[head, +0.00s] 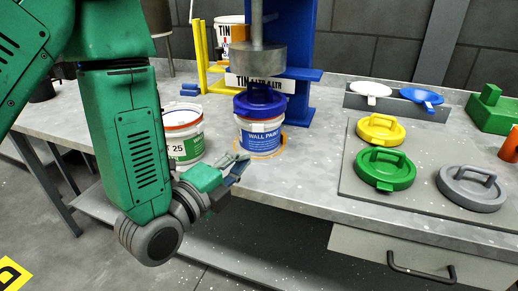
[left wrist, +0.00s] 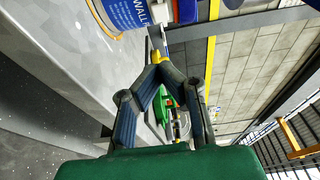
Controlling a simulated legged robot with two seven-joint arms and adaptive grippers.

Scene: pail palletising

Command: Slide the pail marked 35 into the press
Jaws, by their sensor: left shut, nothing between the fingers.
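A white pail with a blue "WALL PAINT" label (head: 259,137) stands upright under the ram (head: 258,57) of the blue press (head: 296,50), on an orange ring (head: 272,152). A blue lid (head: 259,103) sits on its top. I cannot read a 35 on it. A second pail, with a green label ending in 25 (head: 186,149), stands to its left and is partly hidden by my arm. My left gripper (head: 240,166) is shut and empty, low in front of the wall paint pail. My right gripper is out of view.
Yellow (head: 381,129), green (head: 385,169) and grey (head: 470,187) lids lie on a grey mat (head: 425,190) at right. White (head: 371,89) and blue (head: 422,96) lids rest on a rack behind. A yellow frame (head: 204,60) stands left of the press. The bench between press and mat is clear.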

